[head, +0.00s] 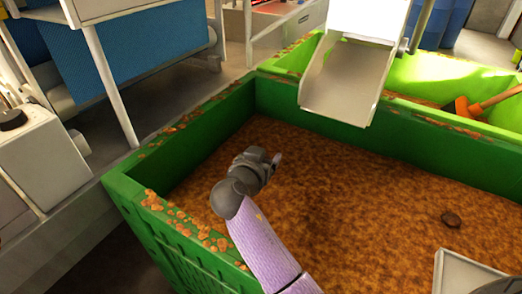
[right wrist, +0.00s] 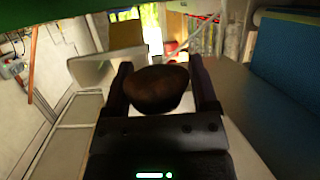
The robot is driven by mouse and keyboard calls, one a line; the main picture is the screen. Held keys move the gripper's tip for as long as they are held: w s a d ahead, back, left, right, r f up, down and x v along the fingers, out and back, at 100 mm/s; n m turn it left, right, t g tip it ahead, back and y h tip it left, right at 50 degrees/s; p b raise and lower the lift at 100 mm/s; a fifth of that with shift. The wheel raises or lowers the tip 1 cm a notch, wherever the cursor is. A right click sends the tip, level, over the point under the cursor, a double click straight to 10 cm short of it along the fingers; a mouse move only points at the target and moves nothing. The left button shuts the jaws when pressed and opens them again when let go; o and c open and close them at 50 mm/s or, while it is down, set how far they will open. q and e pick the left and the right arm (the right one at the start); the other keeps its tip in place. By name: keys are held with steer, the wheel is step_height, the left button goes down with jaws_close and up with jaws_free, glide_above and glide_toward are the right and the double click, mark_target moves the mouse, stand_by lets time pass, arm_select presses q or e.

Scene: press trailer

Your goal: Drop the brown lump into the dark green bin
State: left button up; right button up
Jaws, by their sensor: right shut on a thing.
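The dark green bin (head: 122,185) is a large open container filled with loose brown material (head: 330,190). My right gripper (head: 272,160) is over the bin's left part, above the brown material; its exact height is hard to tell. In the right wrist view the right gripper (right wrist: 160,76) is shut on the rounded brown lump (right wrist: 156,93), which sits between the two dark fingers. In the head view the lump is not clearly visible at the gripper. My left gripper is not in view.
A pale metal chute (head: 340,85) hangs over the bin's far edge. A brighter green bin (head: 465,82) behind holds an orange tool (head: 466,108). Crumbs line the near-left rim.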

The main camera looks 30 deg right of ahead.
steer(key=shift+r, duration=0.1)
steer(key=o, duration=1)
steer(key=shift+o, duration=0.6)
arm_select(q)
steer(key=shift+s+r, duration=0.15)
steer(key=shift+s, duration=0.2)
arm_select(e)
step_height(320, 180, up, 9)
steer(key=p, duration=0.4)
steer(key=shift+r+p, duration=0.1)
steer(key=shift+p, duration=0.25)
steer(key=shift+r, duration=0.5)
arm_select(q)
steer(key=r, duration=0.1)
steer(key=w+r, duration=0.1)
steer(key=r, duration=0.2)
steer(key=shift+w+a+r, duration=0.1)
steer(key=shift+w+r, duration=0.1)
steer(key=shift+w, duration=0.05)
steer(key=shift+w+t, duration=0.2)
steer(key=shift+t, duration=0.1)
arm_select(e)
steer(key=shift+f, duration=0.1)
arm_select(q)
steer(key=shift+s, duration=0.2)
